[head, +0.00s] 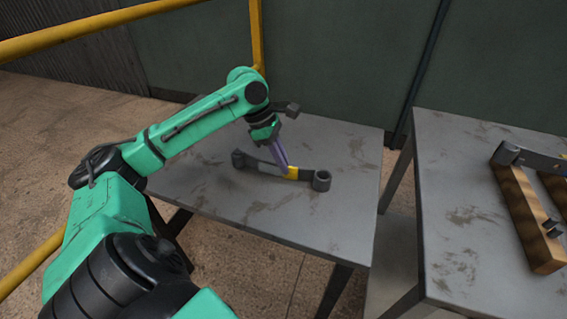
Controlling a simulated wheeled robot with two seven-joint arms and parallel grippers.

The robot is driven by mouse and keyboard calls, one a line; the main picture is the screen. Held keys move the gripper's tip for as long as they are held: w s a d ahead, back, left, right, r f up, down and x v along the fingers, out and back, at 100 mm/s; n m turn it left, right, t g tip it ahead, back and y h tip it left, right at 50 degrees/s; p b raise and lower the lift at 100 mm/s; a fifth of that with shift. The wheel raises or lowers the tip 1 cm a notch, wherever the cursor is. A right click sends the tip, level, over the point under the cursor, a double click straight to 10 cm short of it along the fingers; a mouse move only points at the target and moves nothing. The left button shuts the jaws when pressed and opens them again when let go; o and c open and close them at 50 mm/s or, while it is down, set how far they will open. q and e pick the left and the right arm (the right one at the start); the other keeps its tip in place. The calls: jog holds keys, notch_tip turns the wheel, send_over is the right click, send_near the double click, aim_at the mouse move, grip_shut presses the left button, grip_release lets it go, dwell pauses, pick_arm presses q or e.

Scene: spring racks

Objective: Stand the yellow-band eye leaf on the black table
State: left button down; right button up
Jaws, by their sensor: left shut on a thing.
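The eye leaf (306,174) is a dark grey, slightly curved bar with a round eye at each end and a yellow band right of its middle. It is at the middle of the left table (330,222), which has a worn grey top and dark legs. I cannot tell whether it rests on the top or is just above it. My left gripper (285,168) reaches down from above and is shut on the leaf beside the yellow band, its purple fingers hiding part of the bar. My right gripper is out of view.
A second grey table (470,235) stands at the right, across a gap. It bears wooden blocks (525,215) and another dark leaf (540,158). A yellow rail (90,33) and a green wall lie behind. The left table's front is clear.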

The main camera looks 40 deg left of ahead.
pick_arm(q)
jog(key=c, duration=1)
grip_release()
jog(key=p+v, duration=0.3)
jog(key=v, duration=0.9)
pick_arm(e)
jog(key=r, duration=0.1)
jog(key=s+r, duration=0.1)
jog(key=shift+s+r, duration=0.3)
pick_arm(q)
jog(key=shift+r, duration=0.1)
